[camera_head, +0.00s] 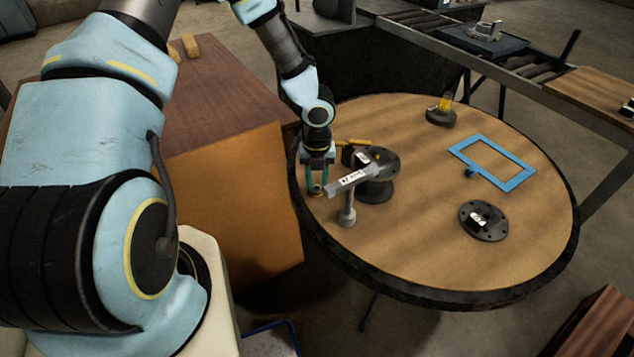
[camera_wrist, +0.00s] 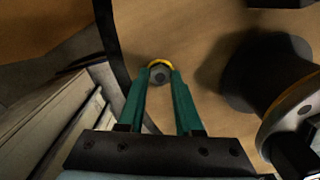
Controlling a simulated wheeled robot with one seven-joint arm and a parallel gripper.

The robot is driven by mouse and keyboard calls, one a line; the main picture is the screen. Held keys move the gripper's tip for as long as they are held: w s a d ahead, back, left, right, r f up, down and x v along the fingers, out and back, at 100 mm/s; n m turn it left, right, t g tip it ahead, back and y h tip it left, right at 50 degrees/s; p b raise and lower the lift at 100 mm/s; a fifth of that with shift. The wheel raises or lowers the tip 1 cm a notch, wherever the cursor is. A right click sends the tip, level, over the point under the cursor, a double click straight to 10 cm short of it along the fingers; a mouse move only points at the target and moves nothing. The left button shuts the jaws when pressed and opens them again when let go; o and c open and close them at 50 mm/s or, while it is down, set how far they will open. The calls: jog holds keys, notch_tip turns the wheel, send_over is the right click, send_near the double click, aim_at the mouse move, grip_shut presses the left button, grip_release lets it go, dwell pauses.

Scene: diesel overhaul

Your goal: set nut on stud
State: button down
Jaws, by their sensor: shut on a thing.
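My gripper (camera_head: 317,189) points down near the left edge of the round table. In the wrist view, its teal fingers (camera_wrist: 160,77) are shut on a small grey nut with a yellow rim (camera_wrist: 159,65). The nut also shows as a small yellowish spot in the head view (camera_head: 317,192). It is low over or at the tabletop; I cannot tell whether it touches. A dark flanged pedestal (camera_head: 378,187) stands to the right of my gripper, apart from it, and shows at the right of the wrist view (camera_wrist: 275,75). No stud is clearly distinguishable.
A grey labelled bar on a short post (camera_head: 347,212) stands close right of my gripper, in front of the pedestal. A yellow-handled item (camera_head: 358,143) lies behind. A blue frame (camera_head: 517,177), a dark disc (camera_head: 484,232) and a dark base with a yellow cylinder (camera_head: 441,117) sit farther right.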

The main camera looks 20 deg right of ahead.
dwell(0.3)
jog(key=w+r+m+t+p, duration=0.1)
jog(key=w+r+m+p, duration=0.1)
jog(key=r+p, duration=0.5)
jog(key=shift+w+a+r+m+h, duration=0.3)
jog(key=shift+w+a+r, duration=0.2)
jog(key=shift+r, duration=1.45)
jog(key=shift+s+d, duration=0.1)
